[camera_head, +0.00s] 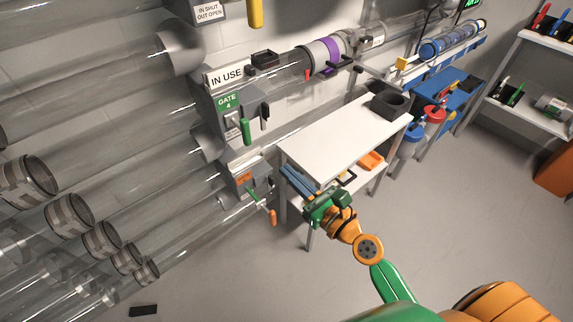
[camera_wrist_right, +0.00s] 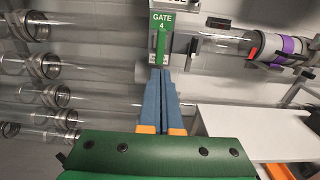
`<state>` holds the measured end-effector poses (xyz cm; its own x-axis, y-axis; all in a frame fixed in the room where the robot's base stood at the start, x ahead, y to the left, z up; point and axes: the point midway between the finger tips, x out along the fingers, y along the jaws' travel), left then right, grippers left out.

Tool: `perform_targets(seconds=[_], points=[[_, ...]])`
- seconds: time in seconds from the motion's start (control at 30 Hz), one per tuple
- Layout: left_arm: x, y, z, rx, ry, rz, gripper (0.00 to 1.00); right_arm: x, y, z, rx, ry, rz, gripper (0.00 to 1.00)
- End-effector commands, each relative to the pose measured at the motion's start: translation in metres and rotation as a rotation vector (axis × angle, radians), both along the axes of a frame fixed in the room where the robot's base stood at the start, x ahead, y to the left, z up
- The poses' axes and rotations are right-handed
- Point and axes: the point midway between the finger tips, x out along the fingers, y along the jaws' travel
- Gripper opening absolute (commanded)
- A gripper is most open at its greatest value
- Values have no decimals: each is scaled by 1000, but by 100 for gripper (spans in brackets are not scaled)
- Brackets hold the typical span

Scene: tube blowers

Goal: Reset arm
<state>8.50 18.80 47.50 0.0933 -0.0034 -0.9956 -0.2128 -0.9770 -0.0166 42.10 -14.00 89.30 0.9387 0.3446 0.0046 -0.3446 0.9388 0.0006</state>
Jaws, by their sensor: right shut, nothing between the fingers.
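My right gripper (camera_head: 284,169) is in the middle of the head view, on a green and orange arm that comes in from the lower right. Its two blue fingers are together and empty. They also show in the right wrist view (camera_wrist_right: 159,72), pointing up toward the green "GATE 4" sign (camera_wrist_right: 162,21). In the head view the gate 4 box (camera_head: 231,115) with its green handle (camera_head: 245,130) is up and left of the fingers. The fingers overlap the left end of the white table (camera_head: 330,140) in the picture; I cannot tell the gap. My left gripper is not in view.
Clear tubes (camera_head: 95,110) fill the left side. A dark bin (camera_head: 390,103) stands on the table. A shelf (camera_head: 530,115) is at the right. The grey floor (camera_head: 470,220) is open.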

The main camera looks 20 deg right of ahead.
Motion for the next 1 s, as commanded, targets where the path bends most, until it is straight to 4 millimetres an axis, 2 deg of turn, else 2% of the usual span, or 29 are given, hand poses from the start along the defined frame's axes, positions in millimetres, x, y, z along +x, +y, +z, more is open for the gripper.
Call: perform_targets(seconds=[0.1, 0.17, 0.27, 0.33, 0.4, 0.47, 0.5, 0.57, 0.6, 0.7, 0.8, 0.9, 1.0], points=[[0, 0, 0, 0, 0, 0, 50, -2, -1, -1, -4, 2, -1, 0], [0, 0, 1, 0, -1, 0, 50, -1, -2, -11, -56, 13, -6, 0], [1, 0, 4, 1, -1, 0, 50, -4, -9, -71, -362, 75, -8, 0], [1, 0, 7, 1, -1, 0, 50, -20, -15, -140, -728, 144, 60, 0], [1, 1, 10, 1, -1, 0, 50, -51, -21, -209, -1121, 192, 221, 0], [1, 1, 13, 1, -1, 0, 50, -88, -26, -261, -1438, 200, 431, 0], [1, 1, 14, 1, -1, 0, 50, -117, -28, -293, -1630, 182, 607, 0], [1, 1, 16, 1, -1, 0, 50, -165, -32, -331, -1873, 111, 906, 0], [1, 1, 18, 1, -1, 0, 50, -198, -35, -351, -1997, 32, 1117, 0], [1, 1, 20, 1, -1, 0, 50, -269, -41, -382, -2164, -229, 1595, 0], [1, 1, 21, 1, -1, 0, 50, -315, -47, -394, -2192, -476, 1911, 0], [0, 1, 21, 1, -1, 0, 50, -335, -49, -397, -2182, -606, 2044, 0], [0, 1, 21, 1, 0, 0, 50, -338, -49, -398, -2181, -630, 2064, 0]])
